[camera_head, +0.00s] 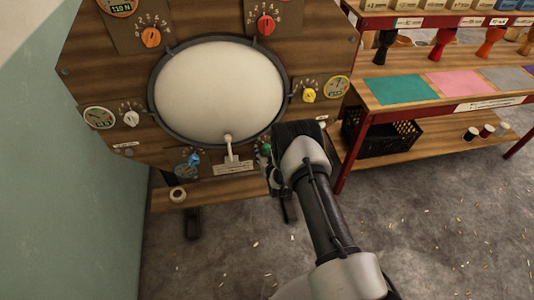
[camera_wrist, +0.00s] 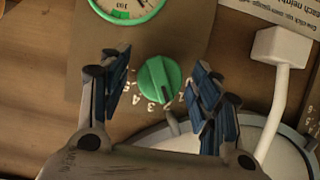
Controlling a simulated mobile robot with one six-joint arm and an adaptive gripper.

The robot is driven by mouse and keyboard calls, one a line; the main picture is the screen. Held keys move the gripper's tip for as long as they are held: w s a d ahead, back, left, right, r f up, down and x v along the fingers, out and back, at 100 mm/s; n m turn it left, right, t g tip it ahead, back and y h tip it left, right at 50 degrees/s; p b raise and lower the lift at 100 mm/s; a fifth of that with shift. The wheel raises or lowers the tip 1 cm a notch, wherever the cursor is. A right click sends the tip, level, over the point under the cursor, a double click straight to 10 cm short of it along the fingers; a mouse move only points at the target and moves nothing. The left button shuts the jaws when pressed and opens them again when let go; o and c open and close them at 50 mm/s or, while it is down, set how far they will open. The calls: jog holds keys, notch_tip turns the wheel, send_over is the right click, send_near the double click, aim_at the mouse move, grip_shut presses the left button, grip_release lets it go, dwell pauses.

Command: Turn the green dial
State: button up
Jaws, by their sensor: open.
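The green dial (camera_wrist: 159,82) is a round knob with a raised grip bar, set on a brown plate marked with numbers. In the wrist view it sits between the two blue-padded fingers of my gripper (camera_wrist: 158,92). The fingers are spread, with a gap on each side of the dial, and do not appear to touch it. In the head view only a small part of the green dial (camera_head: 266,149) shows, at the left of my gripper; my arm hides the rest, and the fingertips are hidden there too.
A gauge (camera_wrist: 125,8) with a green mark is beside the dial. A white lever (camera_wrist: 283,75) stands close to the right finger; it also shows below the round drum skin (camera_head: 218,90). Orange (camera_head: 151,37), red (camera_head: 266,25), yellow (camera_head: 309,95), white (camera_head: 131,118) and blue (camera_head: 193,158) dials surround the skin.

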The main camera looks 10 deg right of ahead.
jog(key=shift+c, duration=0.6)
jog(key=c, duration=1)
